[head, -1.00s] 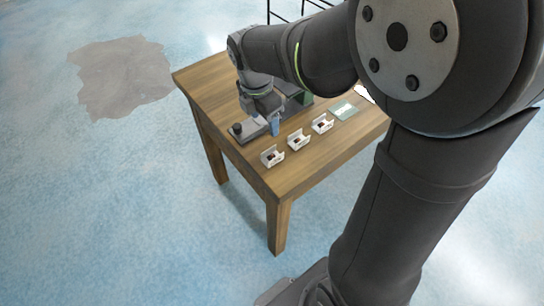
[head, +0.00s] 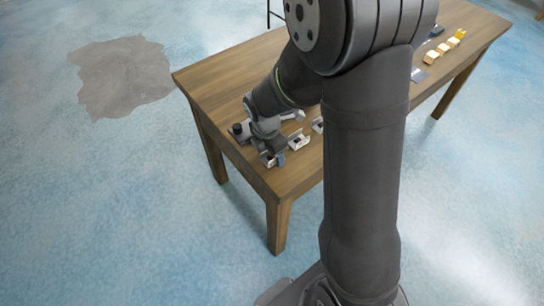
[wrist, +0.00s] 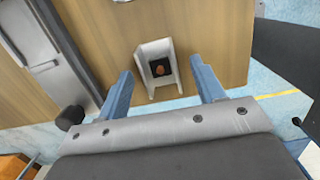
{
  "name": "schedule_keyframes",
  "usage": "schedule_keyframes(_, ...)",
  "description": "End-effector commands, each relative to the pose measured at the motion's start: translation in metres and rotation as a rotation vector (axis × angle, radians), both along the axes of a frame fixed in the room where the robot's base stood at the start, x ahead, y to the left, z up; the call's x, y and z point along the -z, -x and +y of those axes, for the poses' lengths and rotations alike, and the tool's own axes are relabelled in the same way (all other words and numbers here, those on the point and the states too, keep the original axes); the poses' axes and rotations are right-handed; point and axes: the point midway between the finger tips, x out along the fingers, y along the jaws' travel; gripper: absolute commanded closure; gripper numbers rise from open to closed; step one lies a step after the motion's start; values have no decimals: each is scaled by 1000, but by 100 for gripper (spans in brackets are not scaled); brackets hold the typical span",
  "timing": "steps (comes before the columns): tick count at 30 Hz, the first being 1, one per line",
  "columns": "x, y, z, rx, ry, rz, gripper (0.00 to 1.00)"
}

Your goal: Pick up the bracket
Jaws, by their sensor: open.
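A white, channel-shaped bracket (wrist: 143,54) with a dark inside and a small orange-brown spot lies on the wooden table near its edge in the wrist view. My gripper (wrist: 161,68) is open, with one blue finger on each side of the bracket and a gap on both sides. In the head view my gripper (head: 272,155) is low over the near-left end of the table and largely hides this bracket. Two more white brackets, a middle one (head: 299,142) and a farther one (head: 318,125), lie to its right, the farther partly hidden by my arm.
The wooden table (head: 225,75) has free room at its back left. A grey metal fixture (wrist: 40,50) with a black knob lies left of the bracket in the wrist view. Several yellowish blocks (head: 444,47) stand at the table's far right.

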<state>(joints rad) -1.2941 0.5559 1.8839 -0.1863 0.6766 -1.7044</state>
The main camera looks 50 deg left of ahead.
Motion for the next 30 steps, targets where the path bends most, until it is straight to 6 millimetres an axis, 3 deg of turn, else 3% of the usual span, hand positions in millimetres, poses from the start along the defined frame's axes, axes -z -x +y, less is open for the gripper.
schedule_keyframes(9, 5, -1, 0, 1, 0, 0, 40)
schedule_keyframes(15, 4, -1, 0, 1, 0, 0, 79)
schedule_keyframes(17, 4, -1, 0, 1, 0, 0, 88)
schedule_keyframes(30, -6, -1, 1, 1, -3, -1, 88)
